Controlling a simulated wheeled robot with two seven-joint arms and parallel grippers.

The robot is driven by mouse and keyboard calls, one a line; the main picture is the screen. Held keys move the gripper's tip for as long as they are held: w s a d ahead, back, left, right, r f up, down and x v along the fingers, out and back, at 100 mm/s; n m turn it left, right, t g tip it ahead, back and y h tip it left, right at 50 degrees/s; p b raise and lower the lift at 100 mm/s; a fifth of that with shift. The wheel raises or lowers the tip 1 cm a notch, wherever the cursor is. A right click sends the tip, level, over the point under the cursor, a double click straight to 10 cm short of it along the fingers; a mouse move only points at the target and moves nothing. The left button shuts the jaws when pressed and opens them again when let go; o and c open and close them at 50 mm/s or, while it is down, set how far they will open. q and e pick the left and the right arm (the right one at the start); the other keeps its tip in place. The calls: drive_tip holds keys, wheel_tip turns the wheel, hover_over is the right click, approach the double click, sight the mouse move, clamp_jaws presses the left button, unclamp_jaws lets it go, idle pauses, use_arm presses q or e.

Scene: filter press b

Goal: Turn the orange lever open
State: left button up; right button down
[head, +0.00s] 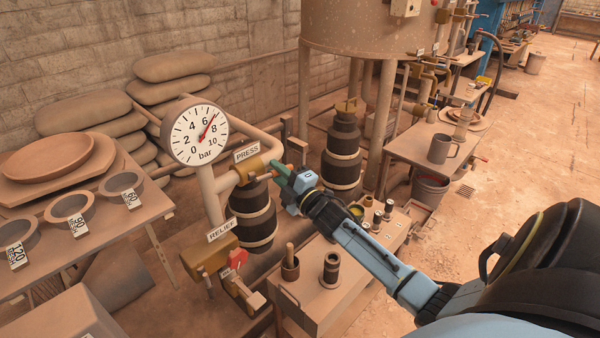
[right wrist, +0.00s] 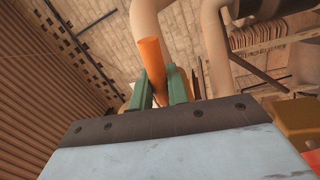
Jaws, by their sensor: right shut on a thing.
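The orange lever (right wrist: 151,58) stands between the green fingers of my right gripper (right wrist: 160,78) in the right wrist view. In the head view my right gripper (head: 281,172) reaches the brass valve (head: 251,169) under the PRESS label (head: 247,151) and is shut on the lever. The fingers hide most of the lever there, so its angle is hard to tell. The pressure gauge (head: 197,134) stands left of the valve, its red needle just past 6 bar. My left gripper is not in view.
Below is the RELIEF valve (head: 210,258) with a red part beside it. Black cylinders (head: 342,150) stand behind my gripper. A low bench (head: 318,300) with small pots is beneath my forearm. Sieves (head: 72,207) lie on the left table.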

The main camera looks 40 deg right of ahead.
drive_tip(key=shift+r+n, duration=0.2)
drive_tip(key=shift+n, duration=0.2)
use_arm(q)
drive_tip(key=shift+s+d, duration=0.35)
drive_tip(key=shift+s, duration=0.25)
use_arm(e)
drive_tip(key=shift+r+n+y, duration=0.3)
drive_tip(key=shift+r+n, duration=0.1)
drive_tip(key=shift+n, duration=0.5)
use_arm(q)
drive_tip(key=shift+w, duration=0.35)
use_arm(e)
drive_tip(key=c, duration=1.4)
unclamp_jaws()
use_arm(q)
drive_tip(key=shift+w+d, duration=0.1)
use_arm(e)
drive_tip(key=shift+s, duration=0.1)
drive_tip(key=shift+s+f, duration=0.1)
drive_tip(key=shift+s, duration=0.2)
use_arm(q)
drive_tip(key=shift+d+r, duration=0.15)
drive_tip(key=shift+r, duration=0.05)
use_arm(e)
drive_tip(key=s+f, duration=0.2)
drive_tip(key=s, duration=1)
drive_tip(key=shift+s+d+f, duration=0.15)
drive_tip(key=shift+d+f, duration=0.05)
drive_tip(key=shift+d, duration=0.25)
